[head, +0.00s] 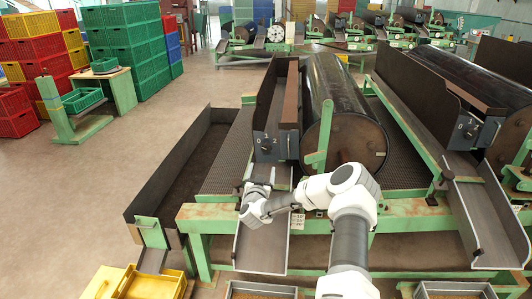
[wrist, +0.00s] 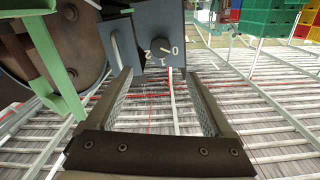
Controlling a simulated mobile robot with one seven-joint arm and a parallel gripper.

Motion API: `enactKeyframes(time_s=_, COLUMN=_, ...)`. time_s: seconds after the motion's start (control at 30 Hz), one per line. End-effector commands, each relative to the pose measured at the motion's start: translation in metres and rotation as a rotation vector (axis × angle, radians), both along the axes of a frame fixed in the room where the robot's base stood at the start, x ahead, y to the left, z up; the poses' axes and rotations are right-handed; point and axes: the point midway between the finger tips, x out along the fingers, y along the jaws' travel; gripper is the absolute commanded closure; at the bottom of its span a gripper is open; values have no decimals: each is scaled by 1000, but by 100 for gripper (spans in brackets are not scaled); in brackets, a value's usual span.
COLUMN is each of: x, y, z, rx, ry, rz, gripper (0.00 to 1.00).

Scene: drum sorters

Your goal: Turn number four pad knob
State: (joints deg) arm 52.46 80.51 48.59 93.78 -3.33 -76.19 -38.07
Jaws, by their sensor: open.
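A blue-grey control panel (wrist: 160,28) with a dark knob (wrist: 158,46) is straight ahead in the wrist view. The marks 0, 1 and 2 run around the knob. My gripper (wrist: 160,75) is open and empty, its two fingers spread below the knob in the picture and apart from it. In the head view the panel (head: 265,145) sits at the front of the middle drum sorter, beside the dark drum (head: 340,110). My white arm reaches to just below it. I cannot read any pad number.
A green frame bar (wrist: 55,65) stands left of the fingers in the wrist view. A second sorter with a similar panel (head: 467,128) is at the right. A yellow crate (head: 150,284) is at the front left. Stacked crates (head: 130,45) and open floor lie left.

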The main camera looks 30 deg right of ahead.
Motion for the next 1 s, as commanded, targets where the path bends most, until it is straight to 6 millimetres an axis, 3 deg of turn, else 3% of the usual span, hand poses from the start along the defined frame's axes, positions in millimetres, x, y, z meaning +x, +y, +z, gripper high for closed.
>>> enactKeyframes(time_s=0.6, x=76, y=-56, z=-2, rx=0, ry=-1, rz=0, gripper=14)
enactKeyframes(time_s=1.0, x=107, y=-80, z=-1, rx=1, ry=-1, rz=1, gripper=14)
